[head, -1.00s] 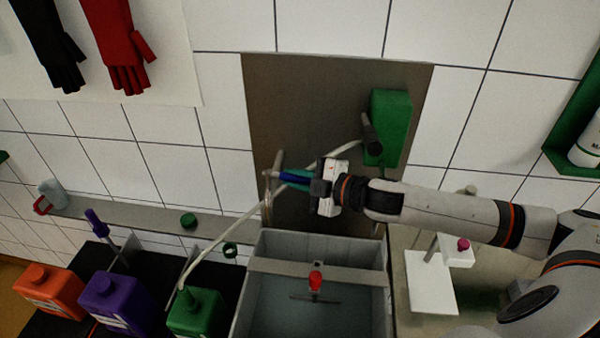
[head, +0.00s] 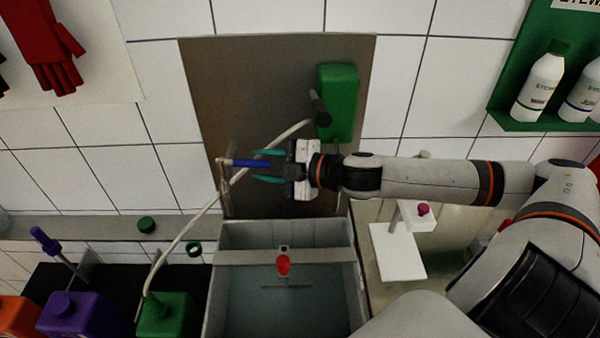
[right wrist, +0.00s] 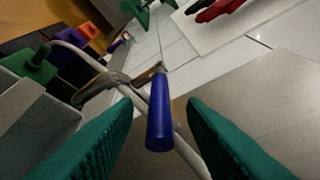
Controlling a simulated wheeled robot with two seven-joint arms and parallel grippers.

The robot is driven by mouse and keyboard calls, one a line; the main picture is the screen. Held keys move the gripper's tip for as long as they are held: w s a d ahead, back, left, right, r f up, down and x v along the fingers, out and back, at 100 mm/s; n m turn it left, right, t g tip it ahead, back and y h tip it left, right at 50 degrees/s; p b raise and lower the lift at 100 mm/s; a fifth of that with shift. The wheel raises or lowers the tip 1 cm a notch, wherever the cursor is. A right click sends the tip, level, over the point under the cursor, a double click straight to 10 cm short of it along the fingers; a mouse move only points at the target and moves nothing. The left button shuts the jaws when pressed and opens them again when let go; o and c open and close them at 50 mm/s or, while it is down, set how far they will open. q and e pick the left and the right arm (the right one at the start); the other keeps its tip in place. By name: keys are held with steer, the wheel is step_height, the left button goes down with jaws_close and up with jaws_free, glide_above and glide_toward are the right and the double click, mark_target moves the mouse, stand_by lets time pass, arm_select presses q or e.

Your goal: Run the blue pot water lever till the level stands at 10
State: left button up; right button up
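The blue lever (head: 245,163) sticks out to the right from a metal tap (head: 224,185) in front of the steel back plate. My right gripper (head: 264,166) is open, its teal fingers just right of the lever, level with its free end. In the right wrist view the blue lever (right wrist: 158,122) lies between the two spread fingers, with a gap on each side. The grey vat (head: 216,290) below holds greyish water (head: 260,308). I cannot read any level mark. My left gripper is out of view.
A green box (head: 338,95) with a dark handle (head: 319,106) is on the plate. A pale hose (head: 190,228) runs to the green canister (head: 165,318). A white stand (head: 397,252) is right.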

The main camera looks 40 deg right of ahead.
steer(key=shift+s+d+f, duration=0.15)
steer(key=shift+s, duration=0.35)
steer(key=shift+s+d+r, duration=0.1)
steer(key=shift+s+r, duration=0.1)
steer(key=shift+v, duration=1)
steer(key=p+v, duration=0.3)
steer(key=v, duration=0.2)
steer(key=shift+r+p, duration=0.15)
steer(key=shift+p, duration=0.25)
steer(key=shift+c, duration=0.2)
